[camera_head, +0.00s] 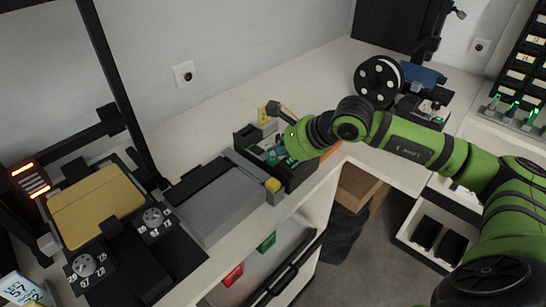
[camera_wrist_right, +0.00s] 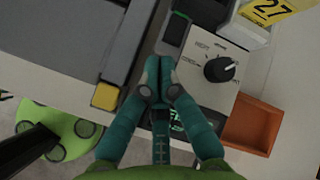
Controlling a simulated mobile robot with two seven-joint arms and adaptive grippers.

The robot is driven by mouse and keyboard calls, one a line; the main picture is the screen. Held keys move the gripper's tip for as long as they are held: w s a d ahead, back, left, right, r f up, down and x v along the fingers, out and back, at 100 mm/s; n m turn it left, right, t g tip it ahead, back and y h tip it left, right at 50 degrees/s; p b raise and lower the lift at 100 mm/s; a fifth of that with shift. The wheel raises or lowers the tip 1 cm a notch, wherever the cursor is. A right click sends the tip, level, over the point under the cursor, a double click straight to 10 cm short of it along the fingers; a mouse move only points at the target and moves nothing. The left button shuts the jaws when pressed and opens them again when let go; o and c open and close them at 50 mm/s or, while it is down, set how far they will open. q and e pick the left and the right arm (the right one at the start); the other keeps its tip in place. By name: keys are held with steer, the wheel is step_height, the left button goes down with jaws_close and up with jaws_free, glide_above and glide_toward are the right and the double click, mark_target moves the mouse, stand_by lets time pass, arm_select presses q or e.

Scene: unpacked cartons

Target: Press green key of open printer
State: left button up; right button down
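An open-frame printer with a gold plate (camera_head: 97,207) stands at the left in the head view, with a black frame and numbered dials. Another printer with a blue bed (camera_head: 420,74) stands at the back right. No green key shows clearly on either. My right gripper (camera_head: 278,154) is over a black tray-like unit (camera_head: 299,178) beside a grey box. In the right wrist view its teal fingers (camera_wrist_right: 159,78) are together and hold nothing visible. A small dark block with a green edge (camera_wrist_right: 177,28) lies beyond the fingertips. My left gripper is not in view.
The grey box (camera_head: 214,202) with a yellow corner block (camera_head: 273,185) adjoins the unit. A pale panel with a black knob (camera_wrist_right: 219,69), an orange bin (camera_wrist_right: 252,124) and a yellow "27" tag (camera_wrist_right: 268,9) are close by. The white counter behind is mostly clear.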

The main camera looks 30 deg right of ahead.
mark_target(276, 161)
steer(key=shift+r, duration=0.65)
steer(key=shift+r, duration=0.1)
steer(key=shift+r+p, duration=1.4)
steer(key=shift+r, duration=1.05)
